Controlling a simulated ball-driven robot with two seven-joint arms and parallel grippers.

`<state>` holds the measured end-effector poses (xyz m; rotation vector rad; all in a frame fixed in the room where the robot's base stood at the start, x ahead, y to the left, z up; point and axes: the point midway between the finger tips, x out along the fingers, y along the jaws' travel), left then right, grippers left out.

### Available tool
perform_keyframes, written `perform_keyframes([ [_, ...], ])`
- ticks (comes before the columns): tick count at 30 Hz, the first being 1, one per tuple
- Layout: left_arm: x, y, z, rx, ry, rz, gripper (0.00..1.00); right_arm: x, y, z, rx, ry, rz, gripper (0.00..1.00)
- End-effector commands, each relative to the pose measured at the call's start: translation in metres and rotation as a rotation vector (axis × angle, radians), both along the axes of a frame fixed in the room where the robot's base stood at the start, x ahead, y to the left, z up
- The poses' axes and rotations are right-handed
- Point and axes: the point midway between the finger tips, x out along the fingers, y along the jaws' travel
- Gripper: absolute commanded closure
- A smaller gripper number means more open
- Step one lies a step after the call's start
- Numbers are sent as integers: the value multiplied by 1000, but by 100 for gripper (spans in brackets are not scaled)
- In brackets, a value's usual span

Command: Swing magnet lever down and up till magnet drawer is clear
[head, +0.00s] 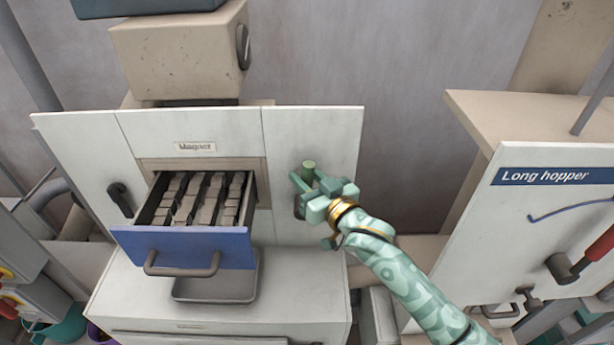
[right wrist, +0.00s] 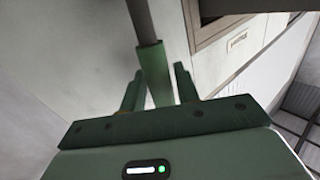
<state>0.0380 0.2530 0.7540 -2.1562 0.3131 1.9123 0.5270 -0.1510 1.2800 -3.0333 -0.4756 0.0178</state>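The magnet drawer (head: 185,245) stands pulled out below the "Magnet" label, with a blue front and a grey bar handle. Rows of grey, blocky pieces lie in it with dark gaps between them. The magnet lever's green grip (head: 308,170) is on the white panel right of the drawer. My right gripper (head: 311,182) is at this lever. In the right wrist view, the green grip (right wrist: 153,75) on its grey rod stands between my two parted fingers (right wrist: 159,88). A narrow gap shows beside one finger, so it does not look clamped. My left gripper is out of view.
A grey tray (head: 215,291) is under the drawer. A black handle (head: 118,200) is on the panel at left. The "Long hopper" cabinet (head: 540,220), with a red-gripped lever (head: 598,246), stands at right. Open space lies between the two cabinets.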

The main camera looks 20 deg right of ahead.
Motion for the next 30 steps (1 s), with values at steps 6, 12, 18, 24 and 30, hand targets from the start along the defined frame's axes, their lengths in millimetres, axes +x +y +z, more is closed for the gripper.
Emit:
perform_keyframes([
  [6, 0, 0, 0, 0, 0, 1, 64, 1, 0, 0, 0, 1, 0, 69],
  [12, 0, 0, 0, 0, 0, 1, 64, 0, 0, 0, 0, 0, 0, 100],
  [18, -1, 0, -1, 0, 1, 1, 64, 0, -1, -1, 11, -3, 1, 100],
  [24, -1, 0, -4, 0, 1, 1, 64, -2, -9, -3, 77, -20, -1, 100],
  [30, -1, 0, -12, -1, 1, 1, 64, -6, -23, -8, 210, -59, -2, 100],
])
